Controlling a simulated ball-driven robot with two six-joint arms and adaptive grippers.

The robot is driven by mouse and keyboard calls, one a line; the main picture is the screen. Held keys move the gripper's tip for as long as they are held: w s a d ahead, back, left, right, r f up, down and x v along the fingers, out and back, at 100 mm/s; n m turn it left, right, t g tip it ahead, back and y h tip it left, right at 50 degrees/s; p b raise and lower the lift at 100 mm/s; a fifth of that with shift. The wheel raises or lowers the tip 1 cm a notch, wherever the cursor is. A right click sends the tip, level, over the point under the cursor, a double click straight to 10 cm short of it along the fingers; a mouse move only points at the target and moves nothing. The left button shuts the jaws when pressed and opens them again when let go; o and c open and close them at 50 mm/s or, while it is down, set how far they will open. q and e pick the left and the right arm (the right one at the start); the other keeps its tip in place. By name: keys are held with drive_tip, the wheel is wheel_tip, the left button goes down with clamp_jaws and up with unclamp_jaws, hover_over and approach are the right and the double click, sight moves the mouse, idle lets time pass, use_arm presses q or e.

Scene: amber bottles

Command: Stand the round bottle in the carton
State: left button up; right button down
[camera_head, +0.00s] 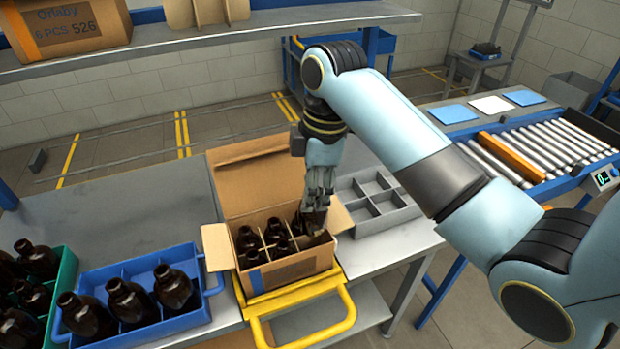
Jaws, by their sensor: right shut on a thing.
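The open cardboard carton (303,267) stands on the yellow carrier at the front edge of the bench, its flaps spread. Several dark amber bottles (248,239) stand inside it between pale dividers. My right gripper (316,207) points down over the right side of the carton, shut on a dark bottle (314,222). The held bottle's upper part shows at the fingers. Its lower part is hidden by the carton and the other bottles, so I cannot tell whether it touches the carton floor. My left gripper is out of view.
A blue crate (206,307) with three dark bottles stands left of the carton, and a green crate (66,273) with several bottles is farther left. A grey divided tray (402,212) sits to the right. An overhead shelf (230,38) holds a cardboard box (68,25).

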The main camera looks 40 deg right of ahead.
wheel_tip(320, 180, down, 5)
drive_tip(key=shift+f+b, duration=0.1)
drive_tip(key=shift+b, duration=0.8)
wheel_tip(320, 180, down, 2)
drive_tip(key=shift+f+b, duration=0.25)
drive_tip(key=shift+b, duration=0.35)
drive_tip(key=shift+f+b, duration=0.35)
drive_tip(key=shift+f, duration=0.45)
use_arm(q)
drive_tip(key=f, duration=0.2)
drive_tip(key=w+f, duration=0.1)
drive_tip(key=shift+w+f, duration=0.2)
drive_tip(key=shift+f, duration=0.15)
use_arm(e)
drive_tip(key=shift+f, duration=0.2)
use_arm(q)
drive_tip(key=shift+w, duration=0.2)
use_arm(e)
drive_tip(key=shift+f, duration=0.15)
drive_tip(key=shift+f, duration=0.15)
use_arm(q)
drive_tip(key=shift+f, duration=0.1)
use_arm(e)
drive_tip(key=c, duration=1)
unclamp_jaws()
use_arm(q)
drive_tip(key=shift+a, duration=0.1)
